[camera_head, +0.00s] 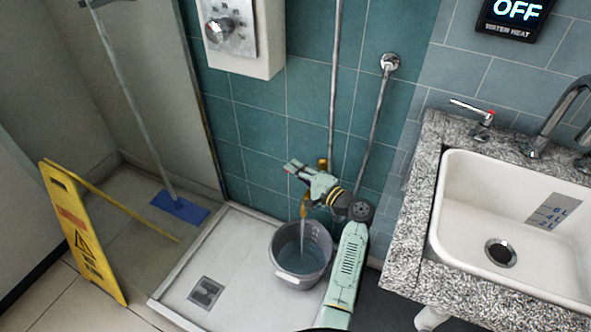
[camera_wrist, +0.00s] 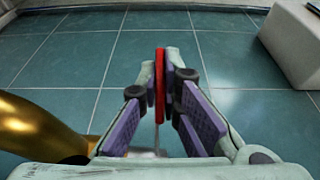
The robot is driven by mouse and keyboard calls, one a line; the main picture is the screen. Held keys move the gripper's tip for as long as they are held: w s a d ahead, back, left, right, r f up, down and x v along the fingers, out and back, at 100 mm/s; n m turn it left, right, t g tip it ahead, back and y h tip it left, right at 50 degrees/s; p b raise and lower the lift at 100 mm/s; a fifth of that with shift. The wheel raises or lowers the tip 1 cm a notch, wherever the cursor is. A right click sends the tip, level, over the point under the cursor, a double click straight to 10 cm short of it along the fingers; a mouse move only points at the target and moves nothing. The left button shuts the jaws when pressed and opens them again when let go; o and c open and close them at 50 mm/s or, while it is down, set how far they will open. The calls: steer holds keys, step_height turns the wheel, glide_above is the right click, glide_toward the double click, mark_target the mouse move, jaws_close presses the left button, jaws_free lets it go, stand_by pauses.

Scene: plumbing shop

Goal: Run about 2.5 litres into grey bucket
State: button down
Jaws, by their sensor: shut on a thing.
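The grey bucket (camera_head: 322,275) stands upright on the white shower tray. Water (camera_head: 303,254) lies inside it, and I cannot read a volume mark on it. A stream runs down into it from a brass spout (camera_head: 304,208), which shows large at the left of the wrist view (camera_wrist: 38,128). My gripper (camera_head: 293,168) is above the bucket by the teal wall. In the wrist view my gripper (camera_wrist: 160,82) is shut on a thin red handle (camera_wrist: 160,85), with one finger on each side. The head view hides most of the handle and tap body behind my gripper.
A white sink (camera_head: 450,225) with volume marks is at right, with a red-marked lever (camera_head: 487,117) on its counter. A wall display (camera_head: 512,18) reads OFF. A shower control (camera_head: 232,30), mop (camera_head: 180,208), floor drain (camera_head: 206,291) and yellow sign (camera_head: 83,235) are left.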

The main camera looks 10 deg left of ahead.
steer(key=w+m+t+h, duration=0.1)
steer(key=t+h, duration=0.1)
steer(key=w+m+t+h+p, duration=0.1)
steer(key=m+t+h, duration=0.1)
steer(key=w+m+t+h, duration=0.1)
steer(key=m+t, duration=0.1)
steer(key=shift+h+p, duration=0.35)
steer(key=shift+h, duration=0.05)
steer(key=c, duration=1.8)
jaws_free()
steer(key=shift+s, duration=0.1)
steer(key=v, duration=1.2)
